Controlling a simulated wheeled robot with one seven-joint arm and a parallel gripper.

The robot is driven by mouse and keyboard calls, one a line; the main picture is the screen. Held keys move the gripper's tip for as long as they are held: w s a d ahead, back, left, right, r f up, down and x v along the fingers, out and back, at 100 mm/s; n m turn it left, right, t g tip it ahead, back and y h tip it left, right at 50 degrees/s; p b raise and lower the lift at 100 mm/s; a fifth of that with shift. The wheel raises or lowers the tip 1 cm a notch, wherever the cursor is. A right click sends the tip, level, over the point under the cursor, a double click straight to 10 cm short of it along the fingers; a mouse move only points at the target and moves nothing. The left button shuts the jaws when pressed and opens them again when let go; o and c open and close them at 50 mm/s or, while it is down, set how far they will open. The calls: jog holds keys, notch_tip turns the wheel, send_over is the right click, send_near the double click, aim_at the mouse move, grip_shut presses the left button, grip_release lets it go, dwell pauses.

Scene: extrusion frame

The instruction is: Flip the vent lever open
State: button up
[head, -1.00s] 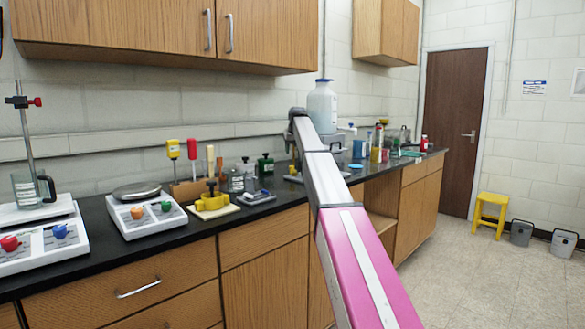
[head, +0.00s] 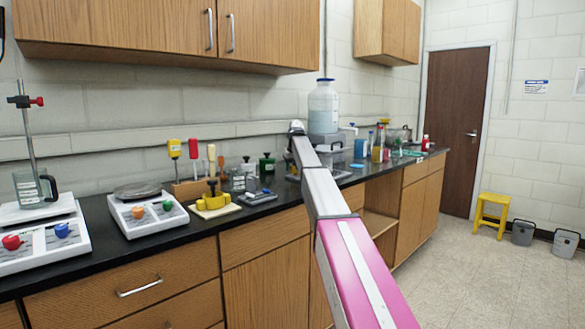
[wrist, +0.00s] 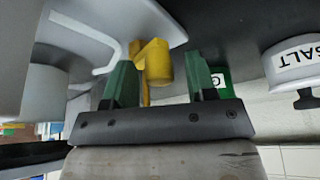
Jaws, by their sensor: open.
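In the wrist view a yellow part (wrist: 152,62), with a rounded knob and a thin arm, juts from a pale grey housing (wrist: 150,18). It looks like the vent lever. My gripper (wrist: 163,60) has its two green fingers apart, with the yellow part seen between them, nearer the left finger. I cannot tell whether a finger touches it. In the head view my arm hides my gripper, and I cannot make out the lever there.
A jar labelled SALT (wrist: 295,62) shows upside down in the wrist view.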

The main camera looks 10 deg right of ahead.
jog(key=c, duration=0.9)
jog(key=shift+w+a+m+h, duration=0.15)
jog(key=shift+m+h, duration=0.15)
jog(key=shift+m, duration=0.4)
jog(key=o, duration=0.9)
jog(key=v, duration=1)
jog(key=shift+r, duration=0.35)
jog(key=shift+s, duration=0.3)
